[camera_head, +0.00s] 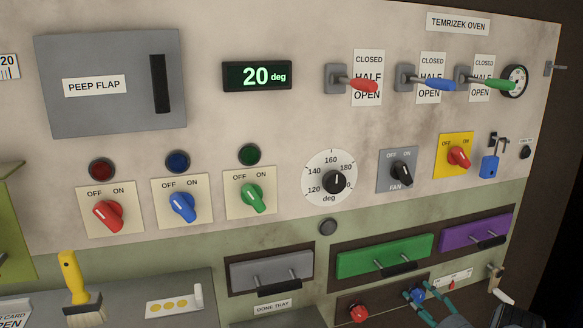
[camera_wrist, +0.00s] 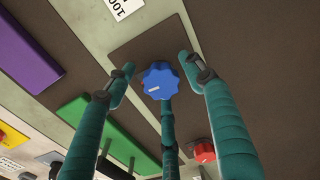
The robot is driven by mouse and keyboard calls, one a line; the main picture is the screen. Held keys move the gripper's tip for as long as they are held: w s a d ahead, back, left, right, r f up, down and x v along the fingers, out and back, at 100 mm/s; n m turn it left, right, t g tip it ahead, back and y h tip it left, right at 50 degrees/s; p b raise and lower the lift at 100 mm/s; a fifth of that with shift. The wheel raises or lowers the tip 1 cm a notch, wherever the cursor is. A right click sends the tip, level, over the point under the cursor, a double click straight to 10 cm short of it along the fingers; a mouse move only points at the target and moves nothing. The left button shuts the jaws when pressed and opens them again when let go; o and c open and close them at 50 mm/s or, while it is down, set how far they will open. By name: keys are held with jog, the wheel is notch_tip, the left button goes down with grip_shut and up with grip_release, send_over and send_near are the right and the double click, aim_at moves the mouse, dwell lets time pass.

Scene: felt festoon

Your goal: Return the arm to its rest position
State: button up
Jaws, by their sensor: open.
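My gripper (camera_head: 420,303) is at the lower right of the head view, in front of the lower panel, with its teal fingers spread. In the wrist view my open gripper (camera_wrist: 158,75) has fingers on either side of a blue scalloped knob (camera_wrist: 160,83) and another finger below it. The same blue knob (camera_head: 418,292) shows between the fingertips in the head view. I cannot tell whether any finger touches the knob. Nothing is held. Most of my arm is outside the head view.
A red knob (camera_head: 358,312) sits left of my gripper. A green drawer (camera_head: 385,254) and a purple drawer (camera_head: 476,234) with protruding handles are just above. A small crank (camera_head: 496,272) juts out at the right. A yellow-handled brush (camera_head: 72,278) stands lower left.

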jog(key=n, duration=0.2)
jog(key=shift+s+d+n, duration=0.15)
jog(key=shift+s+n, duration=0.05)
jog(key=shift+n, duration=0.2)
jog(key=n+b, duration=0.1)
jog(key=n, duration=0.2)
jog(key=shift+n, duration=0.4)
jog(key=n+b, duration=0.1)
jog(key=n, duration=0.4)
jog(key=shift+b, duration=0.3)
jog(key=n+b, duration=0.1)
jog(key=n, duration=0.4)
jog(key=shift+a+b, duration=0.2)
jog(key=shift+b, duration=0.2)
jog(key=n+b, duration=0.1)
jog(key=n, duration=0.4)
jog(key=shift+n+b, duration=0.3)
jog(key=shift+b, duration=0.1)
jog(key=shift+r, duration=0.1)
jog(key=shift+s, duration=0.1)
